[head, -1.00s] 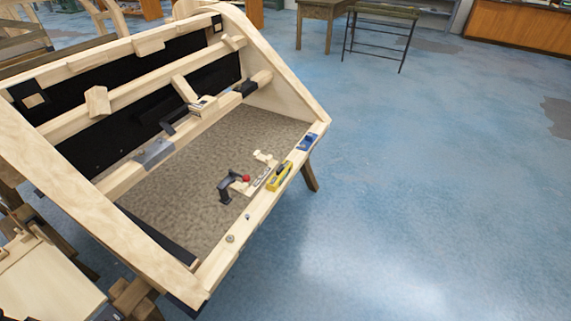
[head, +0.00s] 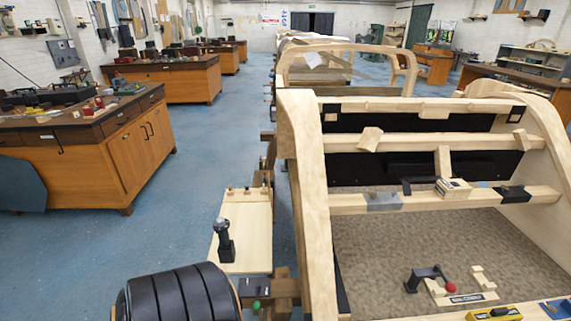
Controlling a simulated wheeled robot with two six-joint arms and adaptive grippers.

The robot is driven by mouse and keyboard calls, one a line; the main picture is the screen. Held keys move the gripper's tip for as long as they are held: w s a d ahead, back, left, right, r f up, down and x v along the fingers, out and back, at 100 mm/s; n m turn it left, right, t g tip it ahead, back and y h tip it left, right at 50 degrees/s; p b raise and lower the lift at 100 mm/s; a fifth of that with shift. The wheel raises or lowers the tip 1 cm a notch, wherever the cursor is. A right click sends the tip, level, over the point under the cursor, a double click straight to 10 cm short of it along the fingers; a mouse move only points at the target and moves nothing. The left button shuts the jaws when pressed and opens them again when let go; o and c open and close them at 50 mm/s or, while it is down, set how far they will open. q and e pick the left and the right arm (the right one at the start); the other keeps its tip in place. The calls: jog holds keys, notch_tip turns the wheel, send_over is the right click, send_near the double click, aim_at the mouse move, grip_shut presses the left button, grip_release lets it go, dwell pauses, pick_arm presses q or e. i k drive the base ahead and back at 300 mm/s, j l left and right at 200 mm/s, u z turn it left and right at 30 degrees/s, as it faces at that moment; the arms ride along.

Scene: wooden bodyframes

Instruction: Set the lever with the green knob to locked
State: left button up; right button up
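A small green knob (head: 256,304) shows near the bottom of the head view, beside the wooden frame's left side. It sits by a dark fitting (head: 254,287) on a wooden block; its lever is mostly cut off or too small to make out, so I cannot tell its setting. A separate red knob (head: 450,288) is on a small wooden mount inside the frame, beside a black handle (head: 425,275). Neither of my grippers is in view.
The large wooden bodyframe (head: 314,200) fills the right. A light wooden panel (head: 245,222) with a black upright handle (head: 224,240) lies left of it. A black ribbed rounded thing (head: 180,296) is at the bottom. Blue floor (head: 190,195) is clear between the frame and the workbench (head: 125,150).

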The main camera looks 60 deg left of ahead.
aim_at(257, 305)
jog(key=u, duration=2.1)
